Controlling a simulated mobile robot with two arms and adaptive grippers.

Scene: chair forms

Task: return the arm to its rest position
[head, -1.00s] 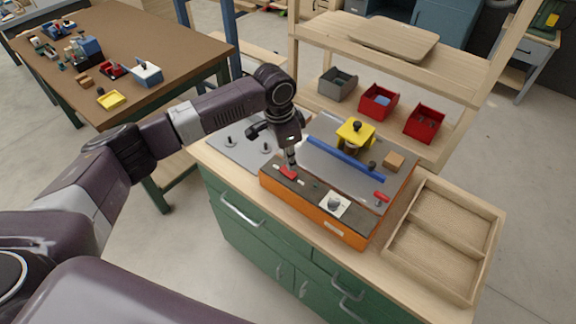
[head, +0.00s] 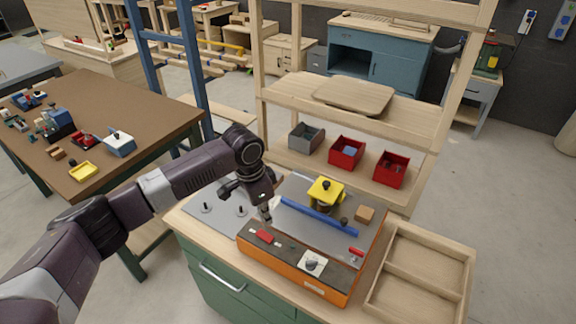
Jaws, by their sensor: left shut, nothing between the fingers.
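My left arm reaches in from the left of the head view. Its gripper (head: 266,214) points down with its fingers together and nothing between them. It is a little above the orange-sided box (head: 295,277), close to the red switch (head: 264,236) on the dark front strip of its top. A white plate with a dark knob (head: 312,264) sits farther right on that strip. Behind are a blue bar (head: 318,217), a yellow clamp-like piece (head: 326,191) and a small wooden block (head: 364,214). My right gripper is not in view.
The box stands on a green workbench with a light wooden top (head: 187,228). A divided wooden tray (head: 418,284) is at its right. Grey (head: 306,137) and red bins (head: 346,153) sit on a shelf behind. A brown table (head: 118,98) with small parts is at the left.

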